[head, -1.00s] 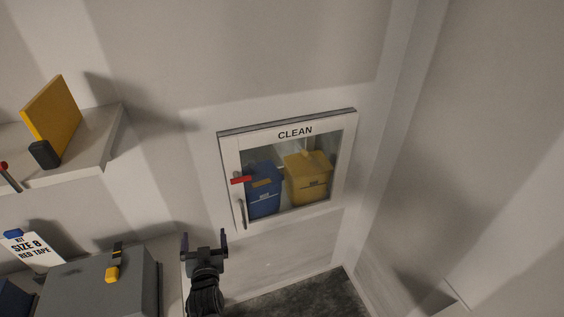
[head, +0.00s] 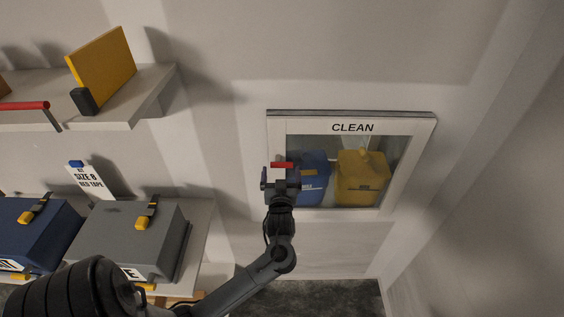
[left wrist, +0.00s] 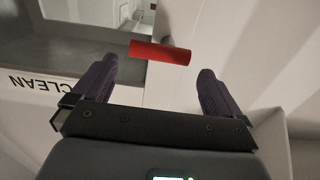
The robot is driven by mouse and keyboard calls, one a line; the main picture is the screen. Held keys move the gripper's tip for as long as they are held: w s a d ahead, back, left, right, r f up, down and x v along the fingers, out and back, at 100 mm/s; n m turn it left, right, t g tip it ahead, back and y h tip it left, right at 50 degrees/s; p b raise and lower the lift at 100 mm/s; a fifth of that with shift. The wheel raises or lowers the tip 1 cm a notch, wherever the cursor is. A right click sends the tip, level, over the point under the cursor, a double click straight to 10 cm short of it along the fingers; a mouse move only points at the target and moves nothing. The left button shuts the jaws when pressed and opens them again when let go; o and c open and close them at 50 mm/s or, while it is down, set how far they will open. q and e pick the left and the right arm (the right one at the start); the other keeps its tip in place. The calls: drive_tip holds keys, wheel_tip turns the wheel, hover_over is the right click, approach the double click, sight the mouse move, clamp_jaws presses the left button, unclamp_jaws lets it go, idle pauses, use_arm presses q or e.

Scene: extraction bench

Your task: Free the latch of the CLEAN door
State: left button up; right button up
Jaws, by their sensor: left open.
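The CLEAN door (head: 408,128) is a white framed window door in the wall, and it looks closed. Its red latch (head: 282,165) lies level on the left side of the frame. My left gripper (head: 281,178) is at the door's left side, just below the latch in the head view. In the left wrist view the red latch (left wrist: 160,53) lies across the space between the two open fingertips (left wrist: 152,82), a little beyond them. The door's handle is hidden behind my gripper. My right gripper is not in view.
Behind the glass are a blue box (head: 314,176) and a yellow box (head: 362,178). At left, a shelf holds a yellow panel (head: 102,68) and a red-handled object (head: 25,106). Below are a grey case (head: 128,235) and a blue case (head: 35,230).

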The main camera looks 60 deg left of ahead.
sight(282, 165)
use_arm(q)
drive_tip(key=shift+p+x, duration=0.4)
drive_tip(key=shift+x, duration=2.25)
drive_tip(key=c, duration=0.9)
